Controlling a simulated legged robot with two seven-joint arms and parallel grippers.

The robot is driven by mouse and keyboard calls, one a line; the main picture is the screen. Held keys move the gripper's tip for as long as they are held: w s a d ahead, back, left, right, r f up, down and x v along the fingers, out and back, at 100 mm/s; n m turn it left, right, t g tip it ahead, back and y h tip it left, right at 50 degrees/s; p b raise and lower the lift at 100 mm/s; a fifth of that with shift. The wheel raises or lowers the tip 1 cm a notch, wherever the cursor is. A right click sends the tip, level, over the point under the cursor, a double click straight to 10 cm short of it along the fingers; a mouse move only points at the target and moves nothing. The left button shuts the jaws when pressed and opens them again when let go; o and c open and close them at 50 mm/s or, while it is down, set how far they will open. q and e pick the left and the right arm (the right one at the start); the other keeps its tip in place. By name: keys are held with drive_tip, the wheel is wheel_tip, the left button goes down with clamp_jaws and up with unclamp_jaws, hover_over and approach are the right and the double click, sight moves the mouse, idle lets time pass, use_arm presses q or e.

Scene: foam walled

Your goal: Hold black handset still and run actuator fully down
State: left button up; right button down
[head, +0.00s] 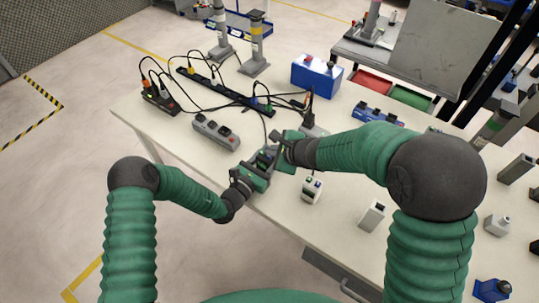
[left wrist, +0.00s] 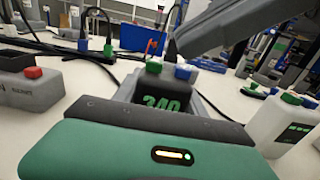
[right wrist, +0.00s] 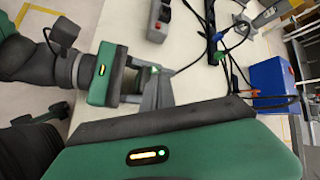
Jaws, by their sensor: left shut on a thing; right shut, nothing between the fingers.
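The black handset (left wrist: 165,103) shows green digits, with a green and a blue button on top. In the head view it is small (head: 267,156), between my two hands at the table's near side. My left gripper (head: 257,171) is shut on it; in the right wrist view the left gripper (right wrist: 127,82) reaches in from the left. My right gripper (head: 279,150) is shut and empty, close by the handset's button end. A grey finger crosses above the buttons in the left wrist view; I cannot tell whether it touches one. Which actuator the handset drives is not clear.
Power strips (head: 225,91) with cables lie behind. A blue box (head: 316,75) and upright grey columns (head: 257,45) stand at the back. The front-left table is bare.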

drive_tip(key=shift+f, duration=0.55)
idle(1.8)
idle(1.3)
drive_tip(key=shift+r, duration=0.9)
drive_tip(key=shift+r, duration=0.1)
wheel_tip(320, 180, up, 5)
drive_tip(key=shift+f, duration=0.1)
idle(0.5)
use_arm(q)
drive_tip(key=o, duration=1.6)
drive_tip(key=shift+c, duration=0.2)
